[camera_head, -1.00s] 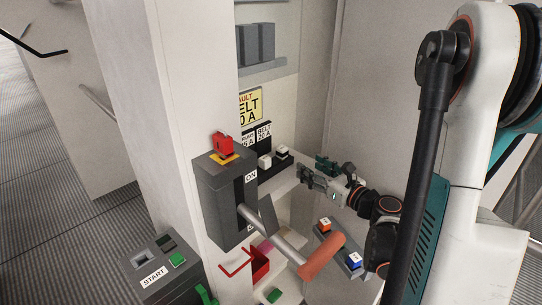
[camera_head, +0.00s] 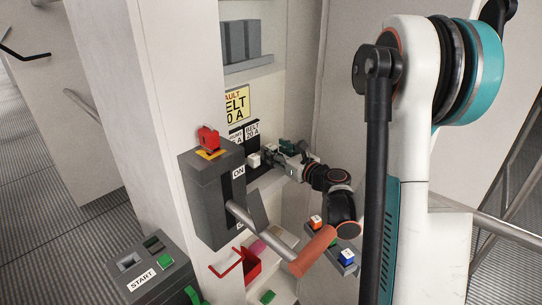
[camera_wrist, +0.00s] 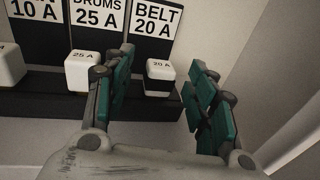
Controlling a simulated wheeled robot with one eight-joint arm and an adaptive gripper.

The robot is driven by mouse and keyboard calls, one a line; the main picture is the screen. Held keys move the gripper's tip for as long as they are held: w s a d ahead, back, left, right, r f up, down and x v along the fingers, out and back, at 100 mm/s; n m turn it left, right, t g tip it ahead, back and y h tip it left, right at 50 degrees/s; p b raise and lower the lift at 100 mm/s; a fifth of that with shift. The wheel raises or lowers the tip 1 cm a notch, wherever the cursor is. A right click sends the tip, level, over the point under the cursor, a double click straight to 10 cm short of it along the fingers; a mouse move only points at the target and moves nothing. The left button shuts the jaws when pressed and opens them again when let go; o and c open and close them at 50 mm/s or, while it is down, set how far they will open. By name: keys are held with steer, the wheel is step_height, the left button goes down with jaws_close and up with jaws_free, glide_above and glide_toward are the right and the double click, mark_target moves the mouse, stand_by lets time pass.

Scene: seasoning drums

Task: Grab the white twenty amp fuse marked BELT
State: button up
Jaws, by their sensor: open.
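The BELT 20 A fuse (camera_wrist: 158,78) is a white block with a black band, on a dark ledge below the sign BELT 20 A (camera_wrist: 157,18). My gripper (camera_wrist: 164,62) is open, with its teal-padded fingers to either side of this fuse in the wrist view. The left finger looks very close to it; I cannot tell if they touch. In the head view my gripper (camera_head: 279,156) is at the fuse ledge and hides the BELT fuse.
A white 25 A fuse (camera_wrist: 82,70) stands just left of my left finger, below the DRUMS sign. Another white fuse (camera_wrist: 9,66) is farther left. In the head view a grey switch box (camera_head: 208,195) with an orange-handled lever (camera_head: 313,250) stands in front of the ledge.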

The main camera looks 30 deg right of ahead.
steer(key=shift+w+a, duration=0.1)
steer(key=shift+w, duration=0.6)
steer(key=c, duration=1.1)
steer(key=shift+c, duration=0.2)
